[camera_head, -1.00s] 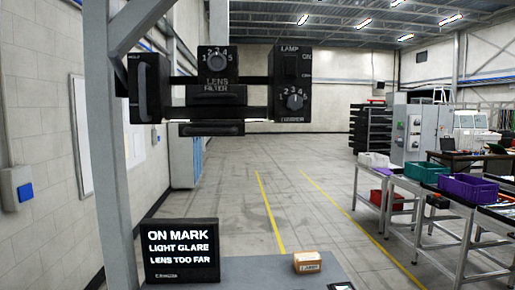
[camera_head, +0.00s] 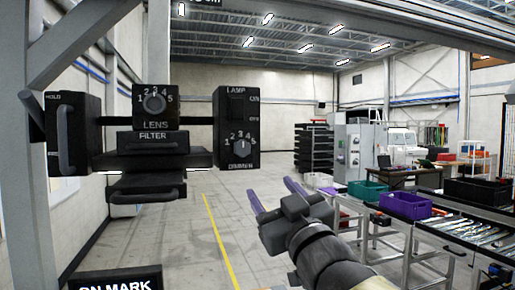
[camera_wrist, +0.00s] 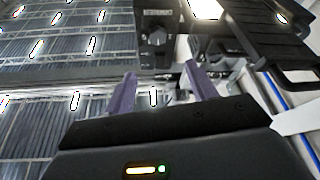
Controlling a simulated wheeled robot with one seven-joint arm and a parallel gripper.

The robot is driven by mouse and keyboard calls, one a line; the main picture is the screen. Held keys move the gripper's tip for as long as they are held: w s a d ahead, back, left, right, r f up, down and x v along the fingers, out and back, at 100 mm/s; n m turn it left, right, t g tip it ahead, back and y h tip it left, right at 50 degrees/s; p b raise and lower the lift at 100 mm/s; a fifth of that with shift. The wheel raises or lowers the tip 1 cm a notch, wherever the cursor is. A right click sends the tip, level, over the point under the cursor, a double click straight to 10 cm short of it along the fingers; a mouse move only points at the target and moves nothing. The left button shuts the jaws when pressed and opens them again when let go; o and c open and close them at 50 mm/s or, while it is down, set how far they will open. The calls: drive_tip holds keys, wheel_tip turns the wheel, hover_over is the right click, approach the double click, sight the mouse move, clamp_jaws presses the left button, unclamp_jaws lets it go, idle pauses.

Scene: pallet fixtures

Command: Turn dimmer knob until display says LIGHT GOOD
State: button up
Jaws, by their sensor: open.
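The dimmer knob (camera_head: 240,147) is a round grey dial with numbers around it, low on the black lamp box (camera_head: 222,128). In the wrist view a dark knob (camera_wrist: 156,36) shows on a box beyond the fingers. My gripper (camera_head: 271,192) has two purple fingers, spread and empty, below and right of the lamp box, apart from the knob. The fingers also show in the wrist view (camera_wrist: 160,78). The display (camera_head: 115,281) is cut off at the lower left; only its top line, ON MARK, shows. Its light line is out of view.
The lens dial (camera_head: 154,102) and filter slide (camera_head: 150,143) sit left of the lamp box. A grey post (camera_head: 28,190) stands at far left. Benches with a green bin (camera_head: 367,190) and purple bin (camera_head: 407,205) are at right.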

drive_tip(key=shift+d+r, duration=0.1)
drive_tip(key=shift+d, duration=0.05)
drive_tip(key=p, duration=0.9)
approach(243, 148)
drive_tip(key=x, duration=0.8)
drive_tip(key=shift+w+r, duration=0.1)
drive_tip(key=shift+r, duration=0.1)
drive_tip(key=shift+w+p, duration=0.3)
drive_tip(key=shift+w, duration=0.05)
drive_tip(key=shift+a, duration=0.25)
drive_tip(key=shift+c, duration=0.3)
